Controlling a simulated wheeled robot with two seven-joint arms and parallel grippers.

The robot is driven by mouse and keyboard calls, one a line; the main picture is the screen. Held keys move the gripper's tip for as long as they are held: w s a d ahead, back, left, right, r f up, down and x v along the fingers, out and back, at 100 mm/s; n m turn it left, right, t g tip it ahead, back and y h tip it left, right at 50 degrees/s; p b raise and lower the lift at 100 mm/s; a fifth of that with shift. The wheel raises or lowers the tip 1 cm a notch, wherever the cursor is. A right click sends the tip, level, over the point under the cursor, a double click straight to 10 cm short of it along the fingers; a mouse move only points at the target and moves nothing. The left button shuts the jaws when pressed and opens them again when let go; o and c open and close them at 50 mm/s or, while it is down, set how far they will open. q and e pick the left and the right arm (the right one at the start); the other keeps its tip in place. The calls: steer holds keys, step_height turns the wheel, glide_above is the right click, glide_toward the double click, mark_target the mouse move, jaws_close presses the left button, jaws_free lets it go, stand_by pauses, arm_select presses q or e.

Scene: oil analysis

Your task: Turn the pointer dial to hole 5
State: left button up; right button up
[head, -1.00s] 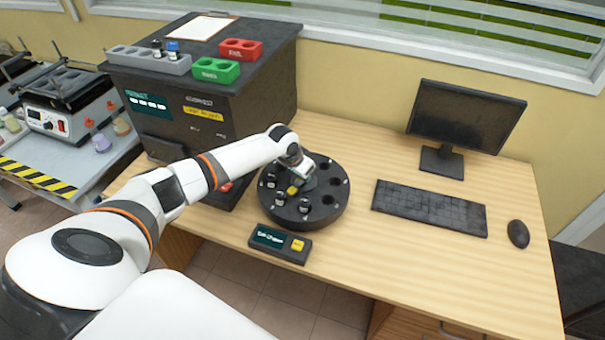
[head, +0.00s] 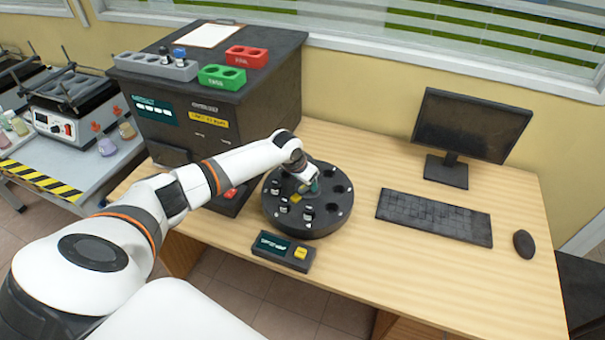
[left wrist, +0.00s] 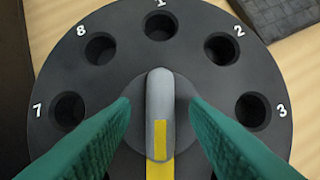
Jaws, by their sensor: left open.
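The round black dial plate (head: 333,219) sits on the wooden desk, with a ring of holes and several vials in its near side. In the left wrist view the plate (left wrist: 195,22) shows holes numbered 7, 8, 1, 2 and 3. The grey pointer knob (left wrist: 160,100) stands at its centre, its yellow stripe running toward the bottom edge of the picture. My left gripper (head: 309,184) is over the plate's centre. In the wrist view its green fingers (left wrist: 160,112) are open, one on each side of the knob, with gaps. Hole 5 is out of the wrist view.
A small control box (head: 282,251) with a yellow button lies in front of the plate. A keyboard (head: 434,217), mouse (head: 524,243) and monitor (head: 470,125) are to the right. A dark cabinet (head: 275,97) with racks on top stands behind left.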

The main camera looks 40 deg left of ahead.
arm_select(q)
steer(key=v, duration=1.1)
steer(key=shift+r+b, duration=0.25)
steer(key=shift+b, duration=0.05)
steer(key=shift+s, duration=0.15)
